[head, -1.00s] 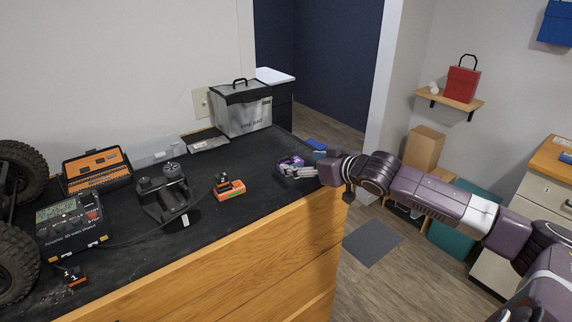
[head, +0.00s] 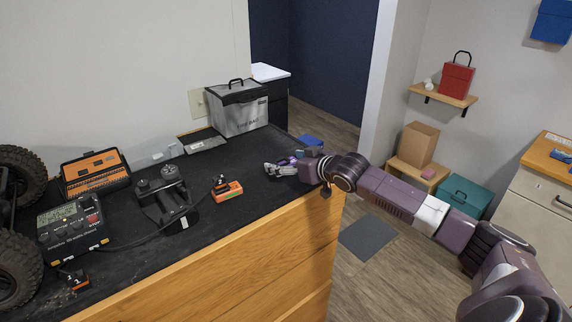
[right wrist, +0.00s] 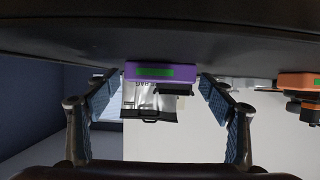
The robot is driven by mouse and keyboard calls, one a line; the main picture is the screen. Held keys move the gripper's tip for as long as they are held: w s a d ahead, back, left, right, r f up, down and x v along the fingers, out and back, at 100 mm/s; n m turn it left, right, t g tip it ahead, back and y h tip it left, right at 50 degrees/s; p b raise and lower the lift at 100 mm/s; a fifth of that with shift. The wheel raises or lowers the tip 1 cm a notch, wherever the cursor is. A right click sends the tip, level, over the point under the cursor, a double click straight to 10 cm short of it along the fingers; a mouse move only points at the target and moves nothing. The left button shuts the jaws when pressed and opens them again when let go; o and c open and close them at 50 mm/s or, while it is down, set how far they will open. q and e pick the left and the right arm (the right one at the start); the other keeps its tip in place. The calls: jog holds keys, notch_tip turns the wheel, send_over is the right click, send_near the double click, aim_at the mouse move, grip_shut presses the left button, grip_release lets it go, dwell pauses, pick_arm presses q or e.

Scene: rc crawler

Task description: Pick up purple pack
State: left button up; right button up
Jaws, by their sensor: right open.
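The purple pack (right wrist: 160,72) has a green label and a black part at its lower right in the right wrist view. It rests on the black worktop, which shows at the top of that view. My right gripper (right wrist: 157,90) is open, with one finger on each side of the pack and visible gaps between. In the head view my right gripper (head: 280,167) is low over the far right end of the worktop. There the purple pack (head: 287,160) is mostly hidden by the gripper. My left gripper is not in view.
An orange pack (head: 227,191) with a black connector lies left of the gripper. A silver bag (head: 238,112) stands behind. A black device (head: 164,198), a charger (head: 72,228) and an orange case (head: 95,175) are further left. The worktop's right edge is close under my arm.

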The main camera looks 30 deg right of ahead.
jog(key=c, duration=1.1)
jog(key=shift+c, duration=0.9)
jog(key=shift+r, duration=0.15)
